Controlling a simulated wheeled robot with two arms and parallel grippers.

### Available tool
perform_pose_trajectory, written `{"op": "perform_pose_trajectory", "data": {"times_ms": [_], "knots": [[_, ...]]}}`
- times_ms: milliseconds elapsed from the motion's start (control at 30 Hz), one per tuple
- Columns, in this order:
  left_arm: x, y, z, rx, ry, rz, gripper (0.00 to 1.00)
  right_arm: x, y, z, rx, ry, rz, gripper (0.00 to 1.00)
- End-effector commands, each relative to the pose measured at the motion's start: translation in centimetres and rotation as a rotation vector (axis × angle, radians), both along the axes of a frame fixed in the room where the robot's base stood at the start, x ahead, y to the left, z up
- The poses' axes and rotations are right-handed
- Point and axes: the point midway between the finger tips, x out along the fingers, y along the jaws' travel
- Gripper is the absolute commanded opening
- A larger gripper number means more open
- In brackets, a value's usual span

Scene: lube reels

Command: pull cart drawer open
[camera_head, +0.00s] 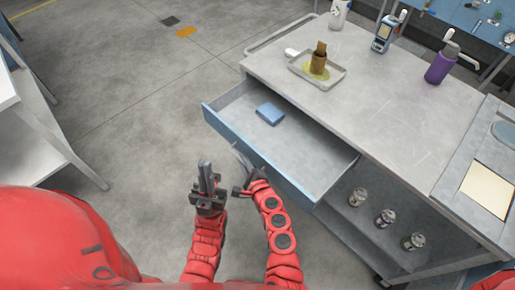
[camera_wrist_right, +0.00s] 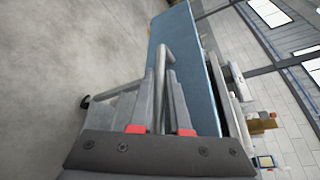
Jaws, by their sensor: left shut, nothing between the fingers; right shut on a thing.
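The cart drawer (camera_head: 290,130) stands out from the cart, its inside visible, with a small blue block (camera_head: 270,113) lying in it. Its blue front panel (camera_head: 252,149) faces me. My right gripper (camera_head: 243,180) is at the front panel, shut on the bar handle. The grey handle (camera_wrist_right: 165,60) shows in the right wrist view, running between the fingers (camera_wrist_right: 160,105), beside the blue panel. My left gripper (camera_head: 206,172) is shut and empty, pointing up, to the left of the right gripper and apart from the drawer.
The cart top (camera_head: 385,115) holds a tray (camera_head: 332,78) with a brown object, a handheld device (camera_head: 385,33) and a purple bottle (camera_head: 440,65). A white table (camera_head: 35,140) is at left; open floor (camera_head: 140,115) lies between.

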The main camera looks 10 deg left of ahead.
Motion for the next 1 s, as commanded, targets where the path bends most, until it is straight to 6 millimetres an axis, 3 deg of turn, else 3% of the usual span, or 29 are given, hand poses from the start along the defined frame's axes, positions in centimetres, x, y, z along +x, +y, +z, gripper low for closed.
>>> {"op": "perform_pose_trajectory", "data": {"times_ms": [300, 800, 833, 1000], "knots": [[0.0, 0.0, -0.7, 0.0, 0.0, 0.0, 0.0, -3.2, 2.3, -0.1, -0.002, -0.001, 0.0, 0.0], [0.0, 0.0, -0.8, 0.0, 0.0, 0.0, 0.0, -3.7, 2.7, 0.1, 0.001, -0.003, -0.001, 0.0], [0.0, 0.0, -0.8, 0.0, 0.0, 0.0, 0.0, -3.7, 2.7, 0.1, 0.001, -0.003, -0.001, 0.17], [0.0, 0.0, -0.8, 0.0, 0.0, 0.0, 0.0, -3.7, 2.7, 0.1, 0.0, -0.002, 0.0, 0.45]]}}
